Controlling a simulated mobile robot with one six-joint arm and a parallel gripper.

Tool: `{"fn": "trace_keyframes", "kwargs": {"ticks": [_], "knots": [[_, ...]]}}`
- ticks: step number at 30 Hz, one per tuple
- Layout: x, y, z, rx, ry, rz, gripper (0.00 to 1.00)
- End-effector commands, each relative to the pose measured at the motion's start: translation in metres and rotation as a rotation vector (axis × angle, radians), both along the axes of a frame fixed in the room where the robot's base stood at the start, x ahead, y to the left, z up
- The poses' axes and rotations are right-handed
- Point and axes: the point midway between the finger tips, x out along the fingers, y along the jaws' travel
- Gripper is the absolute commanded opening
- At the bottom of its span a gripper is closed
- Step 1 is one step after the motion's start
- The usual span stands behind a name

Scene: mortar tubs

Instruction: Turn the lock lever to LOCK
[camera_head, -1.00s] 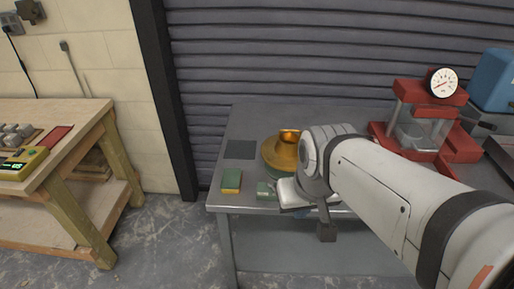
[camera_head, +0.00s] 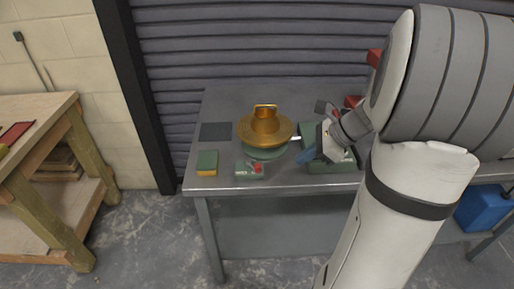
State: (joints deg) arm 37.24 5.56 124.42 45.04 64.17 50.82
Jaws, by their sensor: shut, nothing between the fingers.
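A brass bowl-like piece (camera_head: 264,130) with a raised top sits on a round green base (camera_head: 265,153) on the grey metal table. In front of it is a small green box (camera_head: 243,171) with a pale label and a small red part (camera_head: 257,168). A green block-like unit (camera_head: 331,166) stands to the right, largely covered by my arm. A short bright bar (camera_head: 296,138) shows between it and the brass piece. I cannot tell which part is the lock lever. My gripper (camera_head: 310,154) is shut and empty over this unit; contact is unclear.
A green and yellow sponge-like block (camera_head: 207,163) and a dark flat pad (camera_head: 215,132) lie on the table's left. A wooden bench (camera_head: 40,130) stands at left across a floor gap. A blue box (camera_head: 483,207) is low at right. My arm hides the table's right side.

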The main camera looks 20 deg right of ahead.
Motion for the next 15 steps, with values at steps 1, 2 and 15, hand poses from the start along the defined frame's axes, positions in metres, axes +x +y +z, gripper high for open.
{"fn": "trace_keyframes", "kwargs": {"ticks": [1, 2, 15], "knots": [[0.004, -0.009, -0.006, 0.035, 0.013, -0.055, 0.0], [0.005, -0.013, -0.007, 0.052, 0.02, -0.08, 0.0], [0.01, -0.022, -0.008, 0.098, 0.035, -0.146, 0.0]]}}
